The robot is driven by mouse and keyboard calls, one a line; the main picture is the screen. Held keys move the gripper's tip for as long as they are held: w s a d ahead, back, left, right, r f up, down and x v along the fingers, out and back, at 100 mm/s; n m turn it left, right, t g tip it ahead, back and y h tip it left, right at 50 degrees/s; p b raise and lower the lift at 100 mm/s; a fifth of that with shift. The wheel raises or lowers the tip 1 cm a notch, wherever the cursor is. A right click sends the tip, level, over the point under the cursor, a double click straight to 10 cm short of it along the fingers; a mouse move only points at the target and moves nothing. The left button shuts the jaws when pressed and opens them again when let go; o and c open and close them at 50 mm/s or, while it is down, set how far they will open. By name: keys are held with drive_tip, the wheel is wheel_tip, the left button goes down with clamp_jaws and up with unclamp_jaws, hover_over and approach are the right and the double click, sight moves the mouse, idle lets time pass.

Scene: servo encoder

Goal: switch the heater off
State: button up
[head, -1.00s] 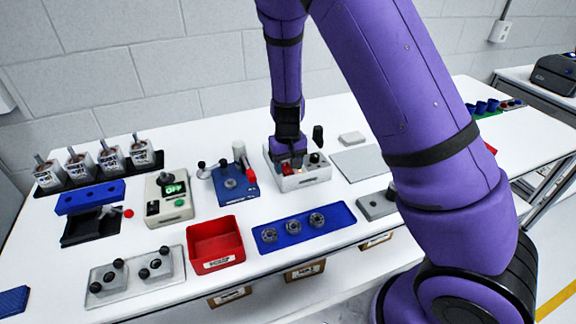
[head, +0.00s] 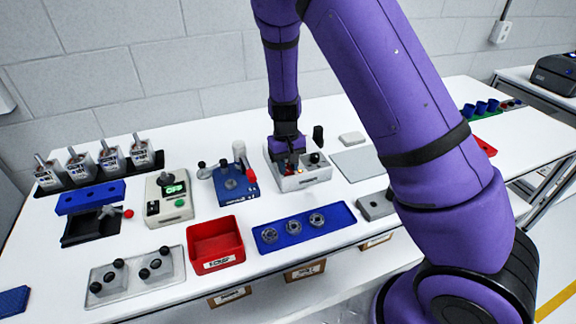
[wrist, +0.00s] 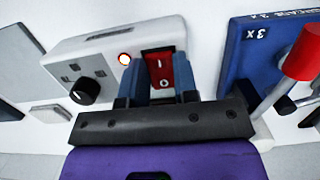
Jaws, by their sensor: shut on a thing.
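The heater is a light grey box (head: 300,180) at the back middle of the table, and it fills the upper left of the wrist view (wrist: 100,55). It carries a red rocker switch (wrist: 183,72) marked I and O, a glowing round lamp (wrist: 125,59) with a red rim, and a black knob (wrist: 86,91). My gripper (wrist: 163,82) is over the switch, with one blue-grey finger on each side of it, shut on it. The lower part of the switch and the finger contact are partly hidden. In the head view my gripper (head: 288,160) hides most of the switch.
A blue fixture (head: 232,185) with a red-topped post stands close to the heater's left. A grey plate (head: 358,162) lies to its right. A red bin (head: 216,240) and a blue tray (head: 303,228) are in front.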

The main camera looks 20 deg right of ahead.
drive_tip(key=shift+w+g, duration=0.15)
drive_tip(key=shift+g, duration=0.65)
drive_tip(key=o, duration=0.9)
drive_tip(key=shift+r, duration=0.1)
drive_tip(key=v, duration=1)
drive_tip(key=shift+w+r, duration=0.1)
drive_tip(key=shift+r, duration=0.25)
